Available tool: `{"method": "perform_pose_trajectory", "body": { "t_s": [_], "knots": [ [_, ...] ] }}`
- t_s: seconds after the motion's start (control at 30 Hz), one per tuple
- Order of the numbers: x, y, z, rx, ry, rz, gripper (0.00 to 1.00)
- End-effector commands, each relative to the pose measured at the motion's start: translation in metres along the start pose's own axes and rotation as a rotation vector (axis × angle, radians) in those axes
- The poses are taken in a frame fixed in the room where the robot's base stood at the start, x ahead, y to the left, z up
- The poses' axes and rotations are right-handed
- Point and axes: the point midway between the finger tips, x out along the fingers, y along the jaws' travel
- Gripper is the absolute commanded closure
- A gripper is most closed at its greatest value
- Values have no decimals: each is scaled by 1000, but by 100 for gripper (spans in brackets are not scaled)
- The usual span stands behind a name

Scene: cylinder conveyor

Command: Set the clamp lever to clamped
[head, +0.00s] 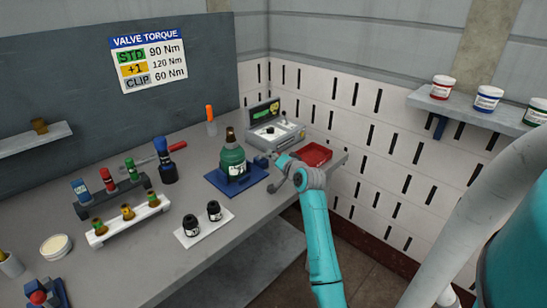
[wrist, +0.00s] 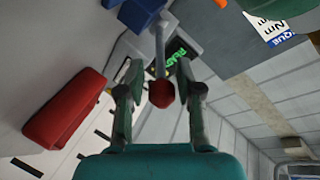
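The clamp lever (wrist: 160,55) shows in the wrist view as a thin grey rod ending in a red ball knob (wrist: 160,94). It runs out from a blue base (wrist: 135,14). My gripper (wrist: 158,76) is open, with one finger on each side of the lever and gaps visible. In the head view my gripper (head: 283,172) is at the right side of the blue base (head: 218,183). A green cylinder (head: 232,160) with a brown neck stands upright on that base. The lever cannot be made out in the head view.
A red tray (head: 326,156) lies just beyond my gripper, and a grey device (head: 291,137) with a green display stands behind. A white mat (head: 187,240) with two black parts lies nearer. Racks of tools and fittings stand at left. The bench's right edge is close.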

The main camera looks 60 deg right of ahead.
Motion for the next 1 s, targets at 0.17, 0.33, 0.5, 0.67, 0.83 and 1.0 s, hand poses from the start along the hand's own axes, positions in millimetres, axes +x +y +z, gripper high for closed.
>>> {"method": "perform_pose_trajectory", "body": {
  "t_s": [0.17, 0.33, 0.5, 0.67, 0.83, 1.0],
  "knots": [
    [-34, 1, 0, 0, 2, 1, 65],
    [-68, 1, 0, 0, 2, 1, 65],
    [-93, 0, 0, 0, 1, 0, 65],
    [-105, 0, 0, 0, 1, 1, 65],
    [-107, 0, 0, 0, 1, 0, 65],
    [-107, 0, 0, 0, 1, 0, 65]
  ]
}}
